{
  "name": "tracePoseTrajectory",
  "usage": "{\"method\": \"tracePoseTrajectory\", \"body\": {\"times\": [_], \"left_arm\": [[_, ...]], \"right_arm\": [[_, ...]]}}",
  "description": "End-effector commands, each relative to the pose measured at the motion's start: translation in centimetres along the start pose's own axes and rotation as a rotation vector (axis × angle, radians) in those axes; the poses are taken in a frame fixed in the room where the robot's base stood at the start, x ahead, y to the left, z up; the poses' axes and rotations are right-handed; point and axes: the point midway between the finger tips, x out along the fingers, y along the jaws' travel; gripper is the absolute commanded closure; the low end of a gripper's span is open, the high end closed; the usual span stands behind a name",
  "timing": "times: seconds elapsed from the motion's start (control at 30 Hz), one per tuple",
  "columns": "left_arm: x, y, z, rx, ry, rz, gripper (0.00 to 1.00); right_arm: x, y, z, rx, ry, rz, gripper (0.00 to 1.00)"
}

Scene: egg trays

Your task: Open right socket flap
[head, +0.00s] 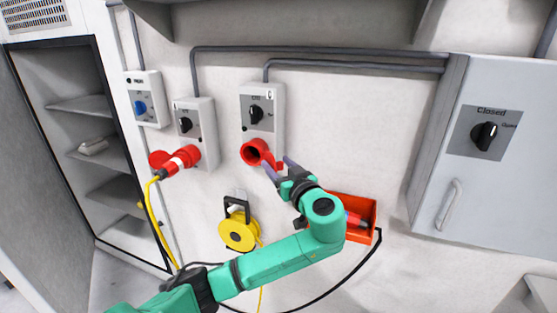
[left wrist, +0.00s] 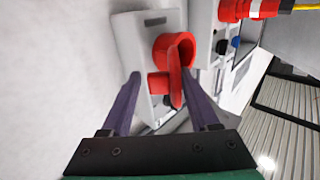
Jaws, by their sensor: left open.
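The right socket is a red round socket (head: 253,152) low on a grey switch box (head: 261,122) on the wall. Its dark opening shows, and its red flap (head: 276,161) stands out from it at the right. In the left wrist view the socket ring (left wrist: 170,48) and the flap seen nearly edge-on (left wrist: 176,82) are ahead. My left gripper (head: 278,166) is open, with its purple fingers just below the socket. In the left wrist view the fingers (left wrist: 162,77) lie either side of the flap; contact cannot be told. My right gripper is out of view.
A red plug (head: 182,160) with a yellow cable sits in the socket to the left. A yellow cable reel (head: 239,231) hangs below. An orange-red bin (head: 361,205) is behind my left arm. A grey cabinet (head: 475,190) stands at the right.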

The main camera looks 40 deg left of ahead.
Motion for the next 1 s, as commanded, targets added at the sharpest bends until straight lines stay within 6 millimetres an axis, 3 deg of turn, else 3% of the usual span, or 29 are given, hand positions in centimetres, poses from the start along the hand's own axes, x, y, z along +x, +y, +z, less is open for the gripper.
{"method": "tracePoseTrajectory", "body": {"times": [0.17, 0.2, 0.33, 0.37, 1.0], "left_arm": [[0.05, 0.0, 0.09, 0.0, -0.001, 0.0, 0.39], [0.04, 0.01, 0.09, 0.0, -0.001, 0.0, 0.43], [0.01, 0.04, 0.08, 0.001, 0.0, 0.001, 0.92], [0.0, 0.05, 0.07, 0.001, 0.0, 0.002, 1.0], [-0.04, 0.13, -0.08, -0.002, 0.001, 0.006, 1.0]], "right_arm": [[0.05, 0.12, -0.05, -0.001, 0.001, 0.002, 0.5], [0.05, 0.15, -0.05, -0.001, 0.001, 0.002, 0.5], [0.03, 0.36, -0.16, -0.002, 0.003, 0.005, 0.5], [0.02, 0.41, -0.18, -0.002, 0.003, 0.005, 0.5], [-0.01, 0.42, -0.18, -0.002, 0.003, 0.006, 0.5]]}}
